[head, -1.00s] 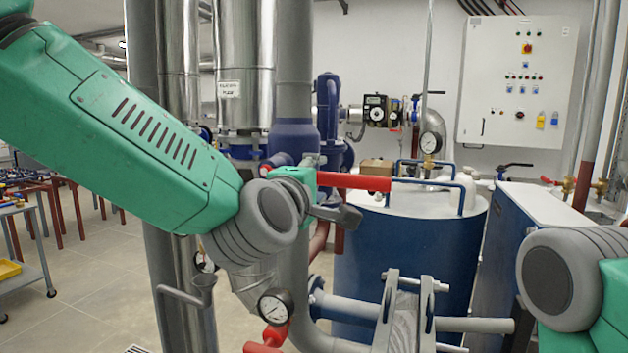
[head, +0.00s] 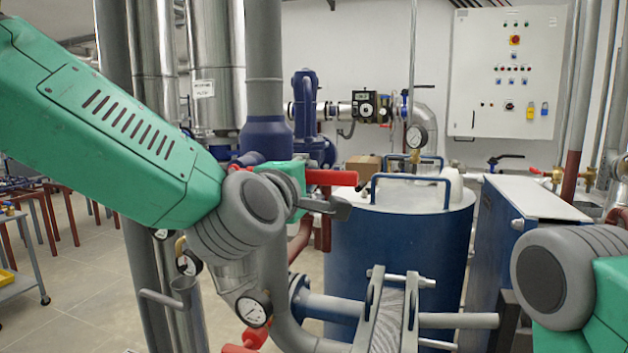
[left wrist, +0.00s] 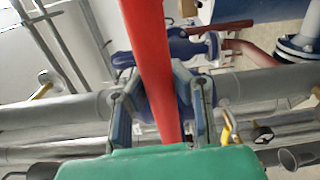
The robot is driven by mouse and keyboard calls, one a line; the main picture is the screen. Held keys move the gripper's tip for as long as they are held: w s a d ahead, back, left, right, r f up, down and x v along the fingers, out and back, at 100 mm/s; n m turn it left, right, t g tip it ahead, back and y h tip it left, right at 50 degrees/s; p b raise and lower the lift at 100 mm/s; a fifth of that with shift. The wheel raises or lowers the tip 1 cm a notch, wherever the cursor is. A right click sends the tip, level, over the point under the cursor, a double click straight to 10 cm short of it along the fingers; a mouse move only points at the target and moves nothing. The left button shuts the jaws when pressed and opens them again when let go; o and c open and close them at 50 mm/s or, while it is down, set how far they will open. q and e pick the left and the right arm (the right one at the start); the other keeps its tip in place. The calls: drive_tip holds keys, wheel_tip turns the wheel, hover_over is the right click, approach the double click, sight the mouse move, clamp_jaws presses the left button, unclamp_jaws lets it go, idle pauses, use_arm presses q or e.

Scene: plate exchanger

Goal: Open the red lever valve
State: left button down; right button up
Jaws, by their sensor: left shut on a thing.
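The red lever (head: 331,177) of the valve sticks out to the right, roughly level, beside the vertical grey pipe in the head view. My left gripper (head: 318,203) is at the lever, close to the valve, with its dark finger just below the red bar. In the left wrist view the red lever (left wrist: 150,50) runs from the top edge down between the two fingers of my left gripper (left wrist: 160,100), which is shut on it. The valve body is mostly hidden behind my left wrist. My right arm shows at the right edge; its fingers cannot be made out.
A blue tank (head: 398,255) with blue handrails stands behind the lever. A pressure gauge (head: 254,308) hangs below my left wrist. A flanged plate unit (head: 385,320) with bolts stands at the front. A control cabinet (head: 506,75) is on the back wall.

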use_arm(q)
drive_tip(key=shift+a+r+n+b, duration=0.25)
drive_tip(key=shift+r+n+b, duration=0.05)
drive_tip(key=shift+r+n, duration=0.55)
wheel_tip(320, 180, up, 6)
drive_tip(key=w+a+n+b, duration=0.1)
drive_tip(key=a+n+b, duration=0.1)
drive_tip(key=n, duration=0.4)
drive_tip(key=shift+a+r, duration=0.2)
drive_tip(key=shift+a, duration=0.25)
drive_tip(key=shift+w+f, duration=0.1)
